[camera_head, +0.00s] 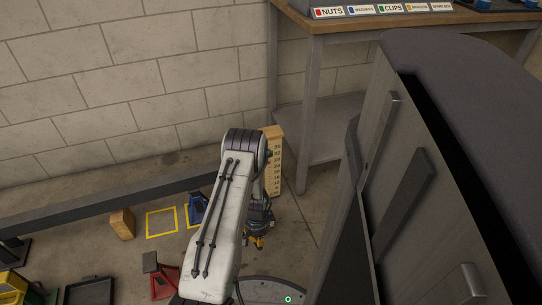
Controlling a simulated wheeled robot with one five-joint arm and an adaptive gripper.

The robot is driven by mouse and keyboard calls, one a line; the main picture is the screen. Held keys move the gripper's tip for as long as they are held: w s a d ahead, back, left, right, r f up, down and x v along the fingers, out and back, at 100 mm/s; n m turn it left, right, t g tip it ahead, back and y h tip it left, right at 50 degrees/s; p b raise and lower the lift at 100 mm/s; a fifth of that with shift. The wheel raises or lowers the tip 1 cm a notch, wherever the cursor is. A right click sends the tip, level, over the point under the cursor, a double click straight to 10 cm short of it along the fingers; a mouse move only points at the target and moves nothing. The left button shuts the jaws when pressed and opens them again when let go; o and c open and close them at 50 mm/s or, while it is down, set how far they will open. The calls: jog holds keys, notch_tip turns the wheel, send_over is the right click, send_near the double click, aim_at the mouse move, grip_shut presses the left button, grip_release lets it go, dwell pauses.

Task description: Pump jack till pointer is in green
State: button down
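My white arm reaches away from me and bends down at its dark elbow. My gripper (258,238) appears to be the dark end with yellow tips below the elbow, low near the floor. It is small and partly behind the arm, so I cannot tell whether its fingers are apart. An upright wooden board (274,165) with a column of numbers stands just behind the arm. Its lower left part is hidden. I see no clear pointer or green band on it. A red stand (165,280) with a dark top, perhaps the jack, is on the floor left of the arm.
A blue stand (197,208), a wooden block (122,223) and a yellow floor square (161,222) lie left of the arm. A grey beam (90,205) runs along the wall. A workbench (440,18) and a large dark cabinet (410,170) close off the right.

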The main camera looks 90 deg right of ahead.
jog(key=shift+f+b, duration=5.1)
jog(key=shift+f, duration=2.9)
notch_tip(320, 180, up, 17)
jog(key=p, duration=1.1)
jog(key=shift+f, duration=0.1)
notch_tip(320, 180, down, 4)
jog(key=b, duration=0.3)
jog(key=shift+f, duration=0.25)
jog(key=shift+d+r+p, duration=0.1)
jog(key=shift+r+p, duration=0.55)
jog(key=shift+r, duration=0.45)
notch_tip(320, 180, up, 3)
jog(key=shift+r+p, duration=0.2)
jog(key=shift+p, duration=0.9)
